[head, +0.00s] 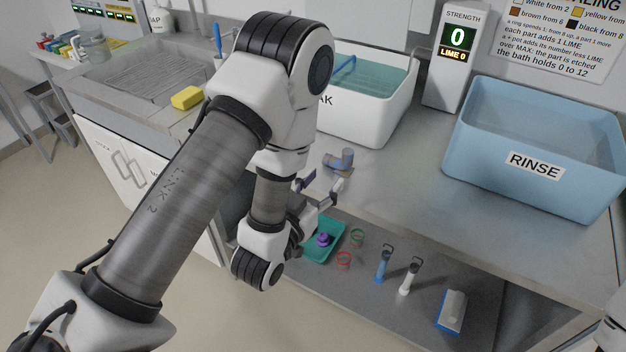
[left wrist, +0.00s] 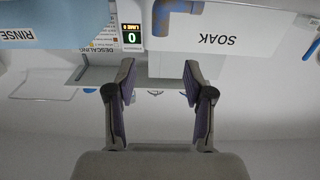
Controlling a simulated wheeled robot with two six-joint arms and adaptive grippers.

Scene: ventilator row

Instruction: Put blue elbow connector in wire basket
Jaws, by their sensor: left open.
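The blue elbow connector (head: 341,160) lies on the grey counter in front of the white SOAK tub (head: 365,118). It looks grey-blue with a brownish part. In the left wrist view the elbow (left wrist: 172,10) is at the top edge, partly cut off, beyond the fingertips. My left gripper (head: 322,188) is open and empty at the counter's front edge, just short of the elbow and apart from it. Its two fingers also show in the left wrist view (left wrist: 158,85). My right gripper is out of view.
A blue RINSE tub (head: 535,165) stands right of the strength display (head: 455,60). A yellow sponge (head: 187,98) lies by the sink (head: 140,80). The lower shelf (head: 330,278) holds a teal tray (head: 318,252), rings and brushes.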

